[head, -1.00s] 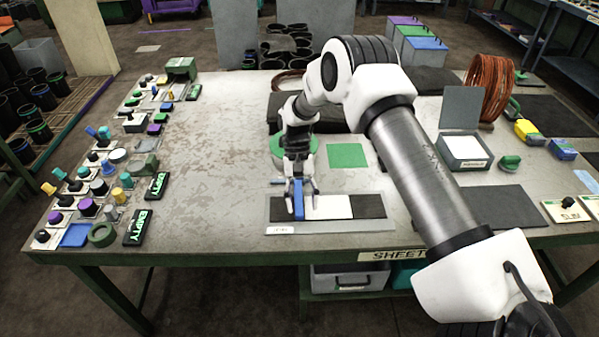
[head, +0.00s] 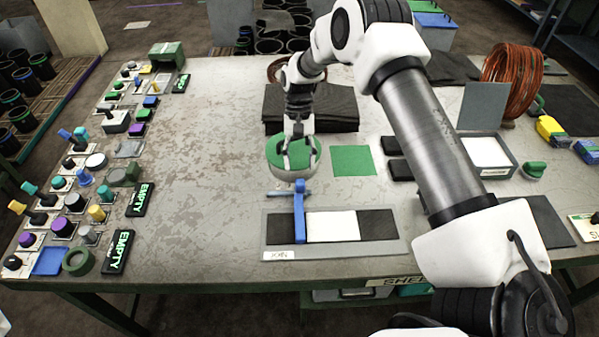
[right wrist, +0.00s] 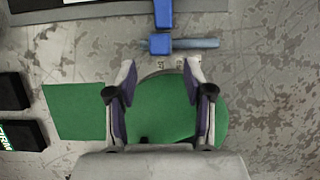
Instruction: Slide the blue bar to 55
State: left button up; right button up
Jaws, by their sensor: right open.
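The blue bar (head: 299,222) stands across a grey board (head: 345,249), between a dark panel at its left and a white panel (head: 333,226) at its right. A thin blue crosspiece sits at its far end; the bar also shows in the right wrist view (right wrist: 162,14). My right gripper (head: 298,164) is open and empty, behind the bar and over a round green-topped object (head: 275,152). In the right wrist view its fingers (right wrist: 160,65) are apart, with the bar's end just beyond them. Small marks on the round object's rim are not legible. My left gripper is out of view.
A green square (head: 352,160) and two small black blocks (head: 398,145) lie right of the round object. A dark stack (head: 340,108) lies behind it. Knobs and switches (head: 75,202) line the left edge. The table (head: 200,160) between is clear.

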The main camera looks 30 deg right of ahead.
aim_at(299, 181)
jog(key=shift+s+a+f+p, duration=0.25)
jog(key=shift+s+a+f, duration=0.1)
jog(key=shift+s+f, duration=0.25)
jog(key=shift+s+a+f+p, duration=0.2)
jog(key=shift+s+a+f, duration=0.1)
jog(key=shift+s+f, duration=0.2)
jog(key=f, duration=0.3)
jog(key=shift+s+a+f, duration=0.1)
jog(key=shift+s+f, duration=0.1)
jog(key=shift+f, duration=0.1)
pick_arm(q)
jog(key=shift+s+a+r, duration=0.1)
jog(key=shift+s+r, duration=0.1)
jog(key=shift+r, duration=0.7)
pick_arm(e)
jog(key=shift+r, duration=0.1)
